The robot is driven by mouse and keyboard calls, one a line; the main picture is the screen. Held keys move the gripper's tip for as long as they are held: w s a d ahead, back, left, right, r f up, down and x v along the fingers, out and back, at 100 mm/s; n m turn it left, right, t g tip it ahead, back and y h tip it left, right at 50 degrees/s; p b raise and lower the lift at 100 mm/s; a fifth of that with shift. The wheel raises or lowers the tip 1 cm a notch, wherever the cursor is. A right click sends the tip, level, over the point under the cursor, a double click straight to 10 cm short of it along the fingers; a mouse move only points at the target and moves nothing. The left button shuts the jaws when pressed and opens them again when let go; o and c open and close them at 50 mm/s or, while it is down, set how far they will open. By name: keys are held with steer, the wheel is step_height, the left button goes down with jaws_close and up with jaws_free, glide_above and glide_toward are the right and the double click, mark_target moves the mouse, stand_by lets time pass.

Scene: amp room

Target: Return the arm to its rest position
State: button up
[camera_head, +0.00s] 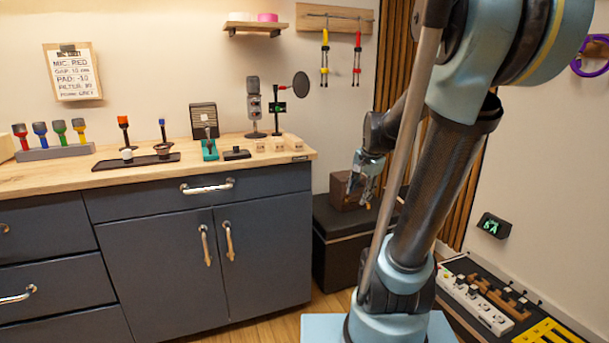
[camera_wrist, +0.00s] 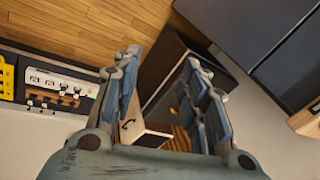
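My gripper (camera_head: 362,182) hangs in front of a dark wooden box in the camera_head view, partly behind my own arm. In the wrist view my gripper (camera_wrist: 160,95) shows its two fingers spread apart. No object is held between them. Past the fingertips lie the wooden box and a dark case, both apart from the fingers as far as I can tell.
A wooden-topped counter (camera_head: 60,180) with microphones and stands is on the left. The wooden box (camera_head: 345,190) sits on a black case (camera_head: 330,250) beside it. A pedalboard (camera_head: 500,300) lies at lower right. A small green display (camera_head: 493,226) is on the right wall.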

steer(key=s+f+n, duration=0.4)
steer(key=s+n, duration=0.1)
steer(key=s, duration=0.5)
steer(key=s+f+n+g+h, duration=0.1)
steer(key=s+f+n, duration=0.3)
steer(key=s, duration=0.7)
steer(key=shift+d+f+n, duration=0.25)
steer(key=shift+f+n, duration=0.1)
steer(key=shift+n, duration=0.15)
steer(key=shift+w+f+g, duration=0.2)
steer(key=shift+w+g, duration=0.1)
steer(key=shift+w, duration=0.2)
steer(key=shift+c, duration=0.8)
